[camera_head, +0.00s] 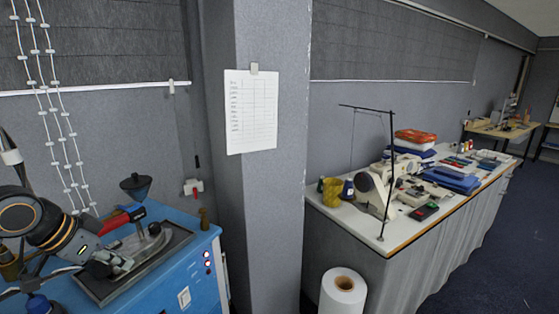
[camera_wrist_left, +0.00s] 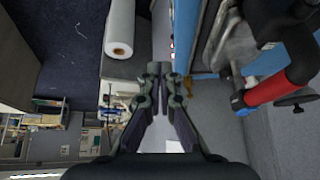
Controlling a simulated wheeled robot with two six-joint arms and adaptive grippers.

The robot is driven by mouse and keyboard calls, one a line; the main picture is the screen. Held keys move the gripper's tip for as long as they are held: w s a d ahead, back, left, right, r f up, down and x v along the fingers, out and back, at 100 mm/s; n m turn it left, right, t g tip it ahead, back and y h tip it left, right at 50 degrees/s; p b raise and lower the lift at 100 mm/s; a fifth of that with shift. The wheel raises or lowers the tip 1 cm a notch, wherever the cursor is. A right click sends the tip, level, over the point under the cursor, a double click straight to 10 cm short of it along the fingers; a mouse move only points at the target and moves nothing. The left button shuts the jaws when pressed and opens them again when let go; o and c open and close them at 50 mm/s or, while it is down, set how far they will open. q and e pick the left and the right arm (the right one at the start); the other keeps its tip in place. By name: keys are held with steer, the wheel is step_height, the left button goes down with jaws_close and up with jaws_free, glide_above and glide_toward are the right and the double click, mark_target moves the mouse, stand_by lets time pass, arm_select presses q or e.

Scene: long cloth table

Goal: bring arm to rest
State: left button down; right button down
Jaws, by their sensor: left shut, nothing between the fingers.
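My left arm comes in from the left in the head view. My left gripper (camera_head: 118,264) appears in front of the black tray on the blue cabinet, partly lost against the dark metal there. In the left wrist view the left gripper (camera_wrist_left: 160,68) has its two fingertips together, with nothing between them. My right gripper is in neither view.
A blue cabinet (camera_head: 205,262) carries a black tray (camera_head: 180,247) with a metal device (camera_head: 150,243) and a red handle (camera_head: 113,222); the handle (camera_wrist_left: 282,88) is right of the gripper. A white roll (camera_head: 343,292) stands by the long table (camera_head: 375,240).

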arm_select(q)
steer(key=s+d+f+n+y, duration=0.1)
steer(key=s+d+f, duration=0.25)
steer(key=f, duration=0.55)
steer(key=s+d+f+n+g, duration=0.1)
steer(key=s+d+f, duration=0.25)
steer(key=f, duration=0.45)
steer(key=s+d+f+y, duration=0.1)
steer(key=s+d+f, duration=0.25)
steer(key=f, duration=0.55)
steer(key=s+f+n+y, duration=0.2)
steer(key=s+f+n, duration=0.15)
steer(key=s, duration=0.35)
steer(key=s+a+f+g, duration=0.1)
steer(key=a+f, duration=0.1)
steer(key=f, duration=1)
steer(key=s+a+f+g, duration=0.1)
steer(key=f, duration=1.2)
steer(key=s+a+f+g, duration=0.1)
steer(key=s+f, duration=1.6)
steer(key=s, duration=0.2)
steer(key=shift+s+a+n, duration=0.15)
steer(key=shift+a+n, duration=0.15)
steer(key=shift+n, duration=0.05)
